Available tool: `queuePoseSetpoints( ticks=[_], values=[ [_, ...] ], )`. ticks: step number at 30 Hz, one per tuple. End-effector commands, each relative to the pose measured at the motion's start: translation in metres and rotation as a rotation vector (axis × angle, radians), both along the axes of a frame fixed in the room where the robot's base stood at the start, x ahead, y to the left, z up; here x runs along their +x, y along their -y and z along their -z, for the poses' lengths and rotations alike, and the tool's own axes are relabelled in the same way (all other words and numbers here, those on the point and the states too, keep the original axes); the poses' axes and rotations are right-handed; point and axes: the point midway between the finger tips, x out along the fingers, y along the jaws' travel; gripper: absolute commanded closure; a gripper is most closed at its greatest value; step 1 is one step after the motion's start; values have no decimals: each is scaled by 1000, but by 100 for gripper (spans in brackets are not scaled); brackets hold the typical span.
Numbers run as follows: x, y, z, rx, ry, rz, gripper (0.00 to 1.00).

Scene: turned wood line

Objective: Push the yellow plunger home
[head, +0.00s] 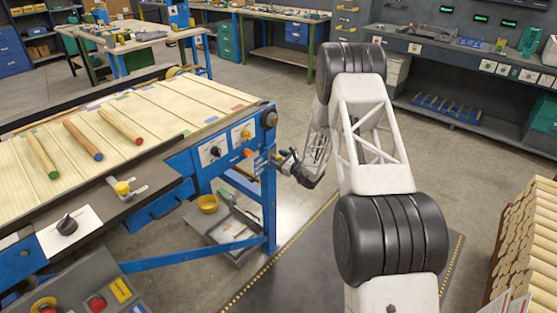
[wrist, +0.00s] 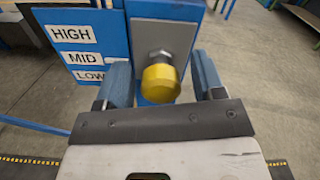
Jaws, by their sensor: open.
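The yellow plunger (wrist: 161,84) shows in the middle of the wrist view. It is a faceted yellow cap in front of a metal nut on a grey plate (wrist: 178,38), which is fixed to a blue panel. My gripper (wrist: 162,74) is open, with one blue finger on each side of the plunger in the picture. I cannot tell whether the fingertips reach past the cap or touch it. In the head view my gripper (head: 284,160) is close to the blue end frame of the bench. I cannot make out this plunger there.
A label plate (wrist: 78,52) reading HIGH, MID, LOW is left of the plunger. The slatted bench (head: 165,100) carries several dowels. A yellow knob on a bracket (head: 122,187) is at its front. Stacked wood (head: 530,235) stands at right.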

Motion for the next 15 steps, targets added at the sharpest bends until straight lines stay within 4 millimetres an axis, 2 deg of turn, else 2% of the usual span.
queuePoseSetpoints(
  ticks=[8, 15],
  values=[
    [-10, 10, 0, 1, -1, 1, 37],
    [-30, 31, 0, 0, 0, 1, 37]
  ],
)
